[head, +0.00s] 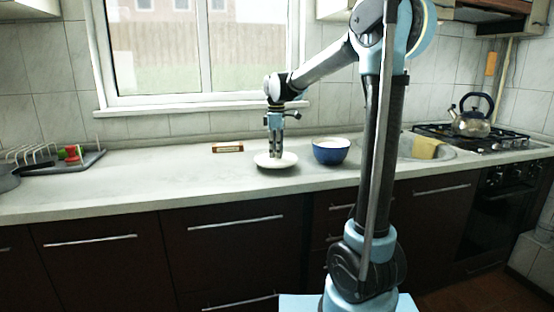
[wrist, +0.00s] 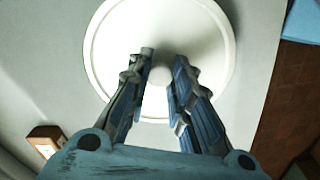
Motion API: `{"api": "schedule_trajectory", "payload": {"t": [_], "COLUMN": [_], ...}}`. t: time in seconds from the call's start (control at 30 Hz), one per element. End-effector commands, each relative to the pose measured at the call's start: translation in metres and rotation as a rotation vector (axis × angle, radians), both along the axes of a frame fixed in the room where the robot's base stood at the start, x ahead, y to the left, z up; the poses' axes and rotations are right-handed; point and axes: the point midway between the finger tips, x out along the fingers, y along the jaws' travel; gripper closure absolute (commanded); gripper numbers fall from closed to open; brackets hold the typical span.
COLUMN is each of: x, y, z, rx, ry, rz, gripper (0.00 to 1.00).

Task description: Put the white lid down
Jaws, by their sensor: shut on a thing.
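The white lid (head: 265,161) is a round disc in the head view, at or just above the counter. I cannot tell whether its rim touches the surface. In the wrist view the lid (wrist: 210,40) looks level, and its round knob (wrist: 157,78) is between my fingers. My gripper (head: 276,153) points straight down over the lid's middle and is shut on the knob; it also shows in the wrist view (wrist: 160,62). The blue pot (head: 331,154) with a pale top stands just right of the lid, with a small gap between them in the head view.
A small wooden block-like item (head: 227,148) lies behind and left of the lid. The counter (head: 160,175) left of the lid is clear.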

Motion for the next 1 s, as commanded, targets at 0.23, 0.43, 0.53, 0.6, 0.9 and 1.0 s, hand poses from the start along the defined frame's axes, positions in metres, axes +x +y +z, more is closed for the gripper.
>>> {"api": "schedule_trajectory", "payload": {"t": [0.23, 0.43, 0.53, 0.6, 0.9, 1.0], "x": [0.000, 0.000, 0.000, 0.000, 0.000, 0.000], "y": [0.000, -0.001, -0.001, -0.001, -0.002, -0.002], "z": [-0.028, -0.028, -0.029, -0.029, -0.029, -0.028], "rx": [0.000, 0.000, 0.000, 0.000, 0.000, 0.000], "ry": [0.000, 0.000, 0.000, 0.000, 0.000, 0.000], "rz": [0.000, -0.001, -0.001, -0.001, -0.002, -0.003], "gripper": [1.00, 1.00, 1.00, 0.66, 0.60, 0.60]}}
